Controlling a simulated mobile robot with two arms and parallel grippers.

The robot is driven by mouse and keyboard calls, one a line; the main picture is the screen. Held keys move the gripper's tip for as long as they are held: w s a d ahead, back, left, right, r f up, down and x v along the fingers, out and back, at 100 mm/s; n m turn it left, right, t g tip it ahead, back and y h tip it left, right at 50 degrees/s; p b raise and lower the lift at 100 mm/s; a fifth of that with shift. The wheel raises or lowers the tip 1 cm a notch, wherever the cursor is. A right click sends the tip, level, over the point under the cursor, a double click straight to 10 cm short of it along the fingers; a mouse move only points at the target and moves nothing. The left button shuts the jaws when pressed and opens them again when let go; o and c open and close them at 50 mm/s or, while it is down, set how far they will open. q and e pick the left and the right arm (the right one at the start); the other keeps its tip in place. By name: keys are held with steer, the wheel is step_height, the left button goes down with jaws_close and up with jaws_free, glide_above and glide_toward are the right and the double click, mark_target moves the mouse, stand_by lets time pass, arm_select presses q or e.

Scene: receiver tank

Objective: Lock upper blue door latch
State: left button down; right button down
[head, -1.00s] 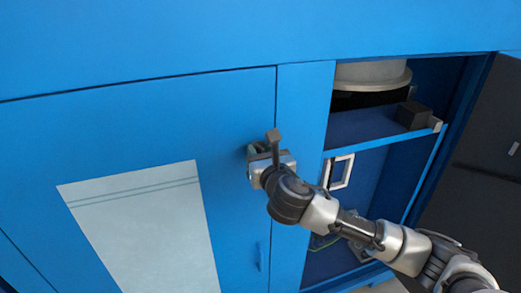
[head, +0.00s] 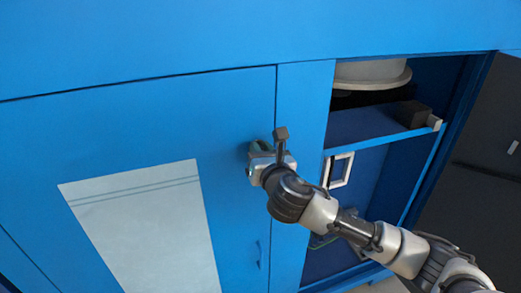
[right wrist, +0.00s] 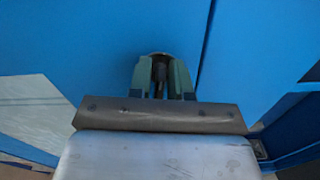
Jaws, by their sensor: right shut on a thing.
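The blue door (head: 120,130) is flush with the cabinet front in the head view. My right gripper (head: 258,150) is at the door's right edge, near its upper part. In the right wrist view its green fingers (right wrist: 162,77) are shut on a small dark latch (right wrist: 160,72) that sticks out of the blue face. The fingers and wrist hide most of this upper latch, so its exact angle is hard to tell. A lower blue handle (head: 260,255) shows on the same door below, apart from my arm. My left gripper is not in view.
An open compartment lies to the right, with a blue shelf (head: 365,126), a dark block (head: 412,113) and a round pale vessel (head: 370,74). A white frame-shaped handle (head: 341,170) is close to my right arm. A dark open door (head: 490,130) stands at the far right.

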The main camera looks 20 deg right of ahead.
steer(key=m, duration=0.3)
steer(key=shift+m+p, duration=0.3)
steer(key=m, duration=0.4)
steer(key=shift+d+f+m, duration=0.1)
steer(key=shift+d+m, duration=0.05)
steer(key=shift+m, duration=0.15)
steer(key=m, duration=0.4)
steer(key=shift+f+p, duration=0.1)
steer(key=shift+p, duration=0.25)
steer(key=shift+m, duration=1.9)
steer(key=shift+f, duration=0.1)
steer(key=c, duration=1.2)
jaws_free()
